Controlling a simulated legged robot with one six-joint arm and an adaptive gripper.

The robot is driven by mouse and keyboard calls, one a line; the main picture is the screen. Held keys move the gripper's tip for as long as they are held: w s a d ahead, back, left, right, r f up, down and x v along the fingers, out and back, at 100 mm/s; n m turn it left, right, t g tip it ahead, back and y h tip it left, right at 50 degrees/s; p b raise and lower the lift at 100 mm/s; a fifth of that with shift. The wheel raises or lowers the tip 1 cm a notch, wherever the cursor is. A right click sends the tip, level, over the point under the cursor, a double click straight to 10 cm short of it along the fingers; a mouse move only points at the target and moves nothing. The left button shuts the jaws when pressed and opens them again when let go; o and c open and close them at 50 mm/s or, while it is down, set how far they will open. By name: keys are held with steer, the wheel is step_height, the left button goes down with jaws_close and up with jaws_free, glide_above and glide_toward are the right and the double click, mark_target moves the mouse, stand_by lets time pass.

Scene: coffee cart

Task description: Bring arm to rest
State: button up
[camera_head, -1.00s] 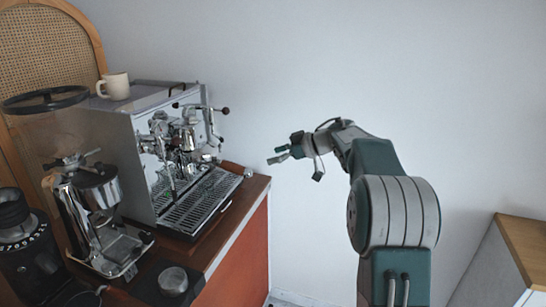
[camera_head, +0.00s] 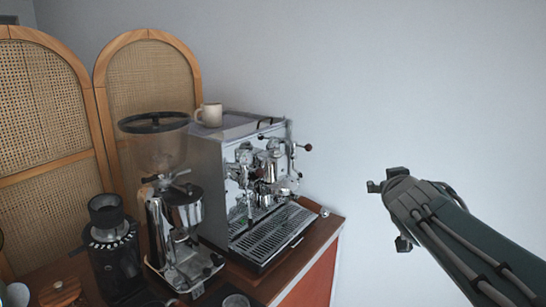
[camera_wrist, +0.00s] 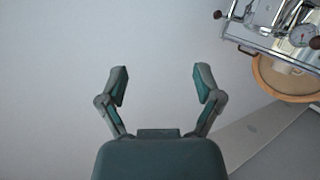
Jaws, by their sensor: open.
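My gripper (camera_wrist: 160,88) is open and empty in the wrist view, with its two fingers spread apart against the bare wall. In the head view my gripper (camera_head: 388,212) is at the right, clear of the cart. Its fingers are mostly hidden there behind the wrist. The espresso machine (camera_head: 235,180) stands on the cart to the left of my gripper, with a gap between them. Part of the machine (camera_wrist: 275,30) also shows at the upper right of the wrist view.
A grinder with a clear hopper (camera_head: 160,145) and a smaller black grinder (camera_head: 112,250) stand left of the machine. A beige mug (camera_head: 210,114) sits on the machine. The wooden cart top (camera_head: 325,228) ends left of my arm. Rattan screens (camera_head: 150,75) stand behind. The space before the wall is free.

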steer(key=s+a+f+g+y, duration=0.1)
steer(key=s+a+f+g, duration=0.3)
steer(key=s+f, duration=0.5)
steer(key=s+a+f+g+y, duration=0.2)
steer(key=s+f+g, duration=0.3)
steer(key=s+f, duration=0.4)
steer(key=s+a, duration=0.1)
steer(key=s, duration=0.6)
steer(key=shift+s+a+f, duration=0.2)
steer(key=shift+s+a, duration=0.1)
steer(key=shift+a, duration=0.1)
